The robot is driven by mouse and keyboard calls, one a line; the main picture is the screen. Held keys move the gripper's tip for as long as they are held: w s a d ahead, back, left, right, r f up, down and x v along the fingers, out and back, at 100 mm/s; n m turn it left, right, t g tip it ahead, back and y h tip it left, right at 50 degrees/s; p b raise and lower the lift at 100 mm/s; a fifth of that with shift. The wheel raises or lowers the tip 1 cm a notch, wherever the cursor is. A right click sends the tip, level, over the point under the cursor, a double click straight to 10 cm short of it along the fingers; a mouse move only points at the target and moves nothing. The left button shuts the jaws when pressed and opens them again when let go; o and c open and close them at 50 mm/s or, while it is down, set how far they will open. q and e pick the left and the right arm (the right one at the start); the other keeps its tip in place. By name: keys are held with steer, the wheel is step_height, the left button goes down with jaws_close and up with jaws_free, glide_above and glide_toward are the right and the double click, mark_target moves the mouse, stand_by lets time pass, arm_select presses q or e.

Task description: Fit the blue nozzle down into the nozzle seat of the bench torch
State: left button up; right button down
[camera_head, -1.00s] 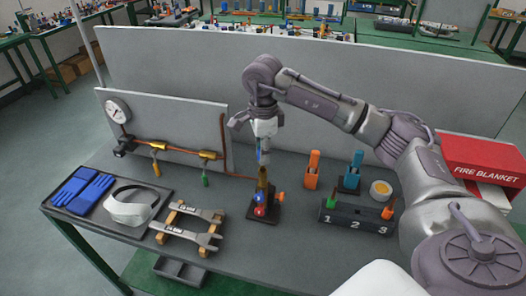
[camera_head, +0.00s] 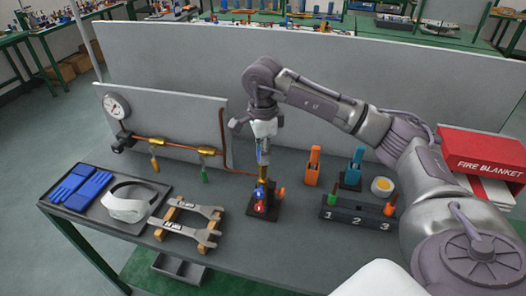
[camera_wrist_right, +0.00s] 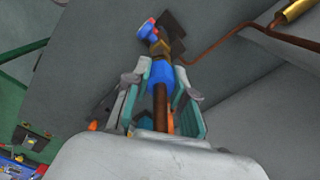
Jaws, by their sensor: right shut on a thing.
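My right gripper (camera_head: 263,150) points straight down above the bench torch. It is shut on the blue nozzle, which shows in the right wrist view as a blue collar (camera_wrist_right: 160,77) on a brown-copper tube between the fingers (camera_wrist_right: 162,98). The bench torch has a brass upright (camera_head: 263,173), red and blue knobs and a dark base (camera_head: 263,213). In the right wrist view the torch (camera_wrist_right: 160,47) lies just past the blue collar, roughly in line with it. The nozzle's lower end is at the top of the brass upright; I cannot tell whether it is seated. The left gripper is out of view.
Left of the torch are wrenches on a wooden rack (camera_head: 162,232) and a tray (camera_head: 78,219) with visor and blue gloves. A copper pipe panel stands behind. To the right are a numbered block (camera_head: 343,212), orange and blue holders and a fire blanket box (camera_head: 483,155).

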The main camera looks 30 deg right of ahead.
steer(key=shift+f+b, duration=0.3)
steer(key=shift+f, duration=0.2)
steer(key=c, duration=0.9)
jaws_free()
step_height(320, 180, up, 12)
steer(key=shift+r, duration=0.1)
